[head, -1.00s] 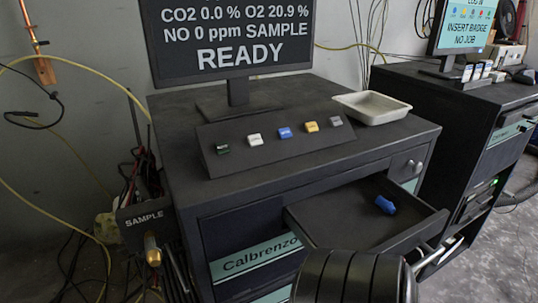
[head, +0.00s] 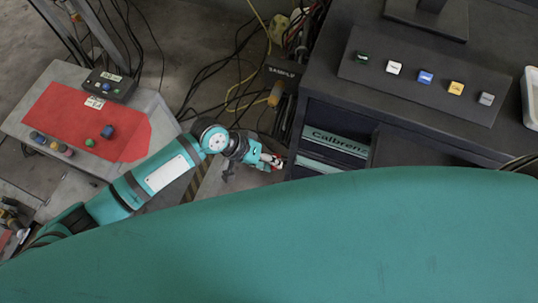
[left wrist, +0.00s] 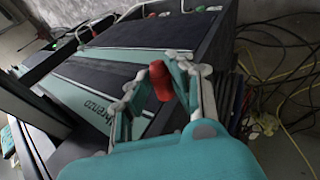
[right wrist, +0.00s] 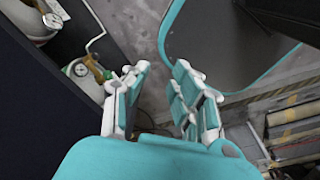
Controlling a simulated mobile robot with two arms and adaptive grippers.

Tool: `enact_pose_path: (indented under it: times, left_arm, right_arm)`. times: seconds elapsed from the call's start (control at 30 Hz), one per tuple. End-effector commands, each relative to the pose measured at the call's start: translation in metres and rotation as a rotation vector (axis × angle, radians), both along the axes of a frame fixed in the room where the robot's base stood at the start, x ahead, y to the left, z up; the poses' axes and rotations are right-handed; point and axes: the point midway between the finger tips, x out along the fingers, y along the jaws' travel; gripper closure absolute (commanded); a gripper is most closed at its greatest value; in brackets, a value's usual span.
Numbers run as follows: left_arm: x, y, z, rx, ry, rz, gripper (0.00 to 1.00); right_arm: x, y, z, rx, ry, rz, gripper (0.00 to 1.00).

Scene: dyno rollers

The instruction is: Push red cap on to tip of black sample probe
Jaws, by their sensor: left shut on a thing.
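The red cap (left wrist: 160,82) is gripped between the fingertips of my left gripper (left wrist: 166,72). In the head view my left gripper (head: 271,161) is beside the front of the dark Calbrenzo cabinet, with a bit of the cap's red at its tips. A dark box marked SAMPLE (head: 284,72) is on the cabinet's left side, with a brass-coloured fitting (head: 275,94) below it. I cannot make out the black sample probe or its tip. My right gripper (right wrist: 163,75) is open and empty over the floor in the right wrist view, and out of the head view.
The Calbrenzo cabinet (head: 335,143) carries a sloped panel of coloured buttons (head: 420,77). Loose cables (head: 215,90) hang and lie left of it. A bench with a red mat (head: 75,115) stands at the left. A teal surface hides the lower part of the head view.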

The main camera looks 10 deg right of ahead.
Motion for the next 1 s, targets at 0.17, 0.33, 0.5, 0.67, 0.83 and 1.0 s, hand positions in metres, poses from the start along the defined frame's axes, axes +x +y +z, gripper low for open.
enact_pose_path:
  times: [0.17, 0.33, 0.5, 0.67, 0.83, 1.0]
  left_arm:
    - [0.012, -0.006, -0.001, -0.002, -0.003, 0.001, 1.0]
    - [0.027, -0.014, 0.002, -0.002, -0.003, 0.0, 1.0]
    - [0.04, -0.021, 0.006, 0.0, -0.002, 0.001, 1.0]
    - [0.049, -0.025, 0.009, 0.001, -0.001, 0.002, 1.0]
    - [0.053, -0.028, 0.011, 0.002, 0.0, 0.001, 1.0]
    - [0.054, -0.028, 0.012, 0.001, 0.001, 0.0, 1.0]
  right_arm:
    - [-0.002, -0.01, -0.012, -0.012, 0.004, 0.002, 0.75]
    - [-0.003, -0.018, -0.024, -0.022, 0.007, -0.001, 0.75]
    - [-0.004, -0.019, -0.034, -0.023, 0.007, -0.002, 0.75]
    - [-0.004, -0.018, -0.041, -0.022, 0.008, -0.002, 0.75]
    - [-0.006, -0.017, -0.043, -0.02, 0.01, -0.003, 0.75]
    - [-0.006, -0.011, -0.043, -0.014, 0.01, -0.003, 0.75]
